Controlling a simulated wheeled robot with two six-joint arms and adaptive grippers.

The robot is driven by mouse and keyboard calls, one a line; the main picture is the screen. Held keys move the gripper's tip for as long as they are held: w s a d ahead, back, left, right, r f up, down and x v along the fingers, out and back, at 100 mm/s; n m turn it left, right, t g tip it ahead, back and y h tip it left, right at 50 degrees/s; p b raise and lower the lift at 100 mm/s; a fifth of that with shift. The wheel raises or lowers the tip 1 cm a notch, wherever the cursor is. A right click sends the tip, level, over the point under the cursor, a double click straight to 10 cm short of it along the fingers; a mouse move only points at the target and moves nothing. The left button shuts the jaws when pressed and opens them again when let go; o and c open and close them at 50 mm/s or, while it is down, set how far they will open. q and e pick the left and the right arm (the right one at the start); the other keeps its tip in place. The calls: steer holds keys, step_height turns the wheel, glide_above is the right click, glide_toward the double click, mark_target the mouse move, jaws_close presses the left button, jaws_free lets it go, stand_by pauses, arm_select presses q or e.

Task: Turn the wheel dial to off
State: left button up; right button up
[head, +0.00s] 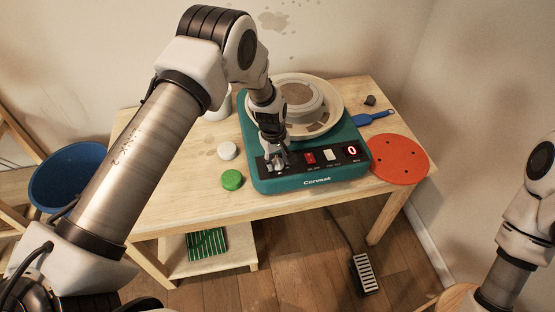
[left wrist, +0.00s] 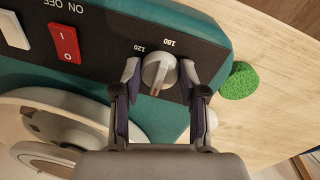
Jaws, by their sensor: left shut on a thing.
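The teal pottery wheel (head: 308,182) stands on the wooden table, with a black front panel. My left gripper (head: 275,163) reaches down to the left end of that panel and hides the dial in the head view. In the left wrist view, the light grey dial (left wrist: 159,70) sits between the fingers of my left gripper (left wrist: 160,75), which is shut on it. Upside-down numbers 120 and 180 show beside the dial, and a reddish mark is on its lower part. My right gripper is out of view.
A red switch (head: 310,157), a white switch (head: 330,155) and a lit display (head: 351,150) reading 0 are right of the gripper. A green sponge (head: 232,180) and a white round piece (head: 227,150) lie to the left. A red disc (head: 399,160) lies right.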

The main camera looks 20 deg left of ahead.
mark_target(274, 164)
arm_select(q)
steer(key=o, duration=1.1)
steer(key=shift+s+f, duration=0.1)
steer(key=shift+o, duration=0.2)
step_height(274, 164, up, 12)
steer(key=shift+s+a, duration=0.3)
steer(key=shift+a, duration=0.1)
